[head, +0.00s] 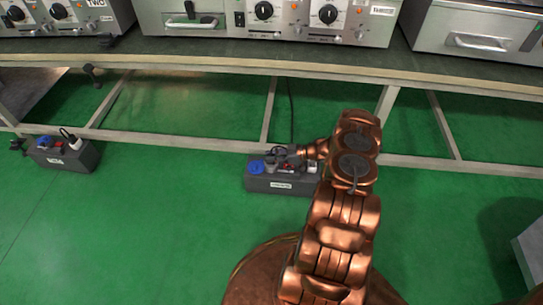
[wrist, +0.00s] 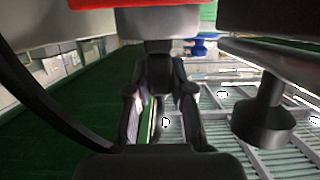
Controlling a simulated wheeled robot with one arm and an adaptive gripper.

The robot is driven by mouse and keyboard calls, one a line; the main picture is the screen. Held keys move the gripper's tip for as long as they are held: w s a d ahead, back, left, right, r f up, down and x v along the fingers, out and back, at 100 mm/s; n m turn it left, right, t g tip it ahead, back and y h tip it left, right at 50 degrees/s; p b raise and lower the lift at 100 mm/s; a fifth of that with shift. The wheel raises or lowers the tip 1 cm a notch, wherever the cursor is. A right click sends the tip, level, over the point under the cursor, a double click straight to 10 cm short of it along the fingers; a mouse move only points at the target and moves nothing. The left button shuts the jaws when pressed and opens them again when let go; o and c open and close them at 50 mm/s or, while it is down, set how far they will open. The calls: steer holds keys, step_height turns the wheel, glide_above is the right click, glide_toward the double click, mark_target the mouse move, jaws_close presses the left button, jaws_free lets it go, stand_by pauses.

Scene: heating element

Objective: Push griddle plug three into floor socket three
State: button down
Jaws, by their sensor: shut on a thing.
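The middle floor socket box (head: 281,184) is dark grey with a blue round cover (head: 256,167) on its left and a pale label on its front. The label is too small to read. My gripper (head: 291,154) is at the top of this box. It is shut on the grey plug (wrist: 158,22), seen at the top of the wrist view with a red part just above it. The fingers (wrist: 160,75) reach up to it. A black cord loops by my gripper. Whether the plug is seated in a socket or only above it cannot be told.
The griddle (head: 265,18) with a label starting with T stands on the bench (head: 200,57) above. A bench leg (head: 388,104) and low rail (head: 215,143) are close to my arm. Another socket box (head: 65,156) is at left. Green floor in front is clear.

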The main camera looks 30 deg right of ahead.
mark_target(272, 155)
steer(key=shift+f, duration=0.15)
steer(key=c, duration=0.9)
jaws_free()
steer(key=shift+c, duration=0.2)
step_height(272, 155, up, 9)
steer(key=shift+r, duration=0.55)
